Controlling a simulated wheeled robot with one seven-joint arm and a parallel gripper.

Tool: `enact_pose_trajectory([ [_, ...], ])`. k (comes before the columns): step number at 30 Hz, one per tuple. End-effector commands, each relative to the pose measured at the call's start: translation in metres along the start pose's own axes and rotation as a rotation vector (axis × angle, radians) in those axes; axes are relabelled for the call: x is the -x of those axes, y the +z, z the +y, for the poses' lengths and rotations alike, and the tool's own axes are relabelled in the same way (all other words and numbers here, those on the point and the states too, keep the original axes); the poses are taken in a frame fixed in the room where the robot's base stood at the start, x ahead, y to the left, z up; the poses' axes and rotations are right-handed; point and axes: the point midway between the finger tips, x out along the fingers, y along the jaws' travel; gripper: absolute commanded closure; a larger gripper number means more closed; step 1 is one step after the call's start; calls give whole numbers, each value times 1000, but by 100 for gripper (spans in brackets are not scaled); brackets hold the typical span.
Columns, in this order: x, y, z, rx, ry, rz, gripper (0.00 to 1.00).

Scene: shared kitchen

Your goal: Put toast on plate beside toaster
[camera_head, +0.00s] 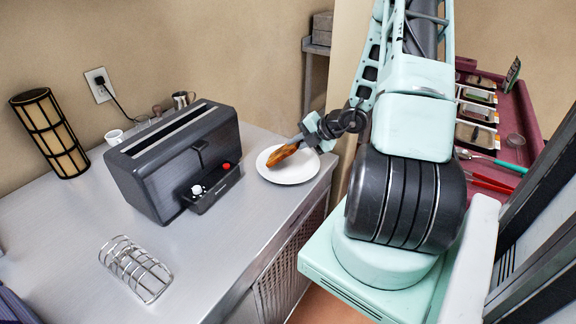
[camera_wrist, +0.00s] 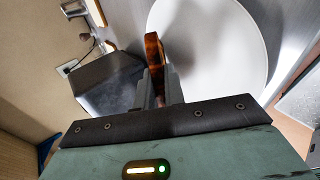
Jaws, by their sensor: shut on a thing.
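A slice of brown toast (camera_head: 283,154) is held by my gripper (camera_head: 302,139) over the white plate (camera_head: 293,174). The plate lies on the metal counter just right of the black toaster (camera_head: 175,158). In the wrist view the toast (camera_wrist: 153,50) stands edge-on between the two fingers (camera_wrist: 158,85), with the plate (camera_wrist: 215,60) behind and to its right. The toaster (camera_wrist: 108,85) is at the left of that view. I cannot tell whether the toast touches the plate.
A wire toast rack (camera_head: 135,268) stands on the counter's front left. A lamp (camera_head: 50,132) and a white cup (camera_head: 114,137) are near the wall. The counter's right edge is close to the plate. A red cart (camera_head: 520,110) stands at right.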

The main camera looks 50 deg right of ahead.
Motion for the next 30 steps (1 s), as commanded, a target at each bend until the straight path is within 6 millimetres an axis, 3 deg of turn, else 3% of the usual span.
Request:
enact_pose_trajectory([
  [3,0,0,1,0,0,0,100],
  [4,0,0,0,0,0,0,84],
  [5,0,0,0,0,0,0,75],
  [14,2,0,1,0,0,0,75],
  [30,62,0,4,-2,0,-1,75],
])
